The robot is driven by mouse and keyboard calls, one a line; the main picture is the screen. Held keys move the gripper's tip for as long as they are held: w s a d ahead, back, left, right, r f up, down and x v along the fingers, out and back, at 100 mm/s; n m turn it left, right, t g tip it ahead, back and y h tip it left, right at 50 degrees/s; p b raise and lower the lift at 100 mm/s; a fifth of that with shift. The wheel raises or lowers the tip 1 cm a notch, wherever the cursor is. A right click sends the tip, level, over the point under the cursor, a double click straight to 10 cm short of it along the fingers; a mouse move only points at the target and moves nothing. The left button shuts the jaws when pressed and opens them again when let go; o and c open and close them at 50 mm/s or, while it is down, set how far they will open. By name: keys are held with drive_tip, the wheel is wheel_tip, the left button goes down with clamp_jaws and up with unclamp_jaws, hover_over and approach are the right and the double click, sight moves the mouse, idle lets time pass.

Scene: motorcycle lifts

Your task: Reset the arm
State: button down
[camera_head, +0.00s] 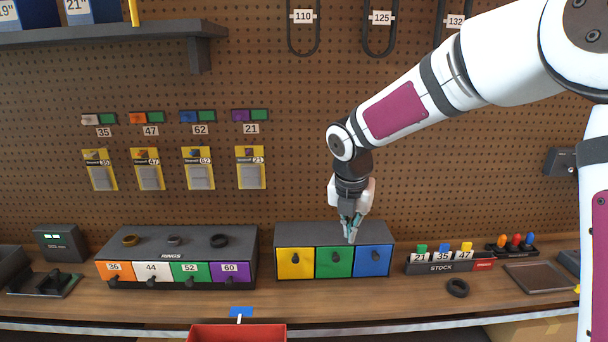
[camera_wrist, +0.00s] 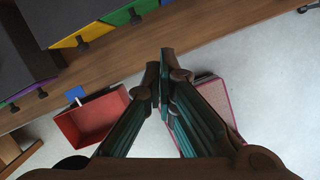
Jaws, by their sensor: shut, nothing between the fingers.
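My gripper (camera_head: 350,232) is at the end of my white arm, pointing down over the top of the dark drawer unit with yellow, green and blue fronts (camera_head: 335,236). In the head view its fingertips look close to the unit's top; I cannot tell whether they touch it. In the wrist view the fingers (camera_wrist: 161,60) are together with nothing between them. The wrist view looks down past the bench edge to the grey floor (camera_wrist: 270,70), with the red bin (camera_wrist: 92,122) at the left.
The rings unit (camera_head: 178,244) with several numbered drawers stands left on the wooden bench (camera_head: 330,292). The stock rack (camera_head: 450,267) and a black ring (camera_head: 457,288) are at the right. A dark shelf (camera_head: 110,33) juts out at upper left. A pegboard (camera_head: 290,150) stands behind.

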drive_tip(key=s+d+r+m+h, duration=0.1)
drive_tip(key=s+d+r+m, duration=0.2)
drive_tip(key=s+r+m, duration=0.35)
drive_tip(key=s+d+r+m, duration=0.2)
drive_tip(key=s+r+m, duration=0.2)
drive_tip(key=s+m, duration=0.5)
drive_tip(key=s+d+m+t+y, duration=0.1)
drive_tip(key=s+m+t+y, duration=0.1)
drive_tip(key=s+m, duration=1.3)
drive_tip(key=shift+s+d+r+m, duration=0.2)
drive_tip(key=shift+d+r+m, duration=0.1)
drive_tip(key=shift+m, duration=0.05)
